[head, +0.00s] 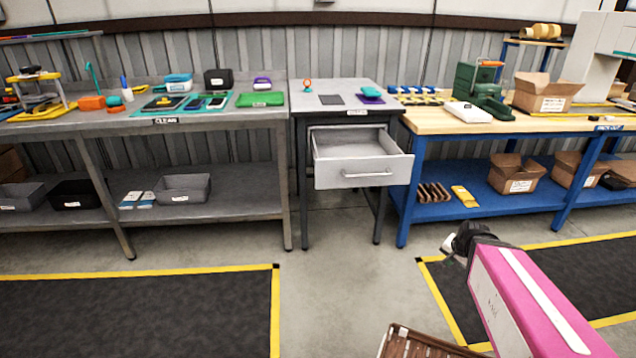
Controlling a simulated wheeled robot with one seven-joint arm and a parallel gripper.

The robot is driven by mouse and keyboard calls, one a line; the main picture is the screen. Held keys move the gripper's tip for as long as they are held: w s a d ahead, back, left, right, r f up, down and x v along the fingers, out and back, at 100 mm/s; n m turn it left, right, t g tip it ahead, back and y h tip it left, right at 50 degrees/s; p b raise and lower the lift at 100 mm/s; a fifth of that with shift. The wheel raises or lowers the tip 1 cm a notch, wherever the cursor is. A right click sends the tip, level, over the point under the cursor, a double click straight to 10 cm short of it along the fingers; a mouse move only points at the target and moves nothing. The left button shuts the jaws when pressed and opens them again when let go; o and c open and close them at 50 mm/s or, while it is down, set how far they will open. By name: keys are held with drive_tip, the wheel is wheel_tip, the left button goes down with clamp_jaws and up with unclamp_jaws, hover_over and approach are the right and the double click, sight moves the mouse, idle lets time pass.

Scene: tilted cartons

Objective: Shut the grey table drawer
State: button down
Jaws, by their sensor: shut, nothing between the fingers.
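The grey table drawer (362,175) is pulled out of the small grey table (305,98) in the middle of the head view. It shows a light front with a bar handle (367,174), and its visible inside looks empty. My gripper (447,248) is at the lower right, at the end of my pink arm. It is shut and empty, apart from the drawer, to the right of and below the drawer front in the picture.
A grey workbench (205,122) stands left of the small table, a blue-framed bench (428,120) right of it. Both hold many items. Open floor (335,285) lies in front of the drawer, between yellow-edged dark mats. A brown slatted object (420,345) shows at the bottom edge.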

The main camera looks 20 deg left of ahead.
drive_tip(key=w+a+r+m+t+y, duration=0.25)
drive_tip(key=a+m, duration=0.25)
drive_tip(key=a, duration=0.8)
drive_tip(key=m+t+y, duration=0.5)
drive_tip(key=m+t, duration=0.4)
drive_tip(key=m, duration=1.1)
approach(317, 176)
drive_tip(key=x, duration=0.7)
drive_tip(key=shift+w+a, duration=0.15)
drive_tip(key=shift+w, duration=0.05)
drive_tip(key=shift+m, duration=0.3)
drive_tip(key=x, duration=3.3)
drive_tip(key=shift+w+r, duration=0.2)
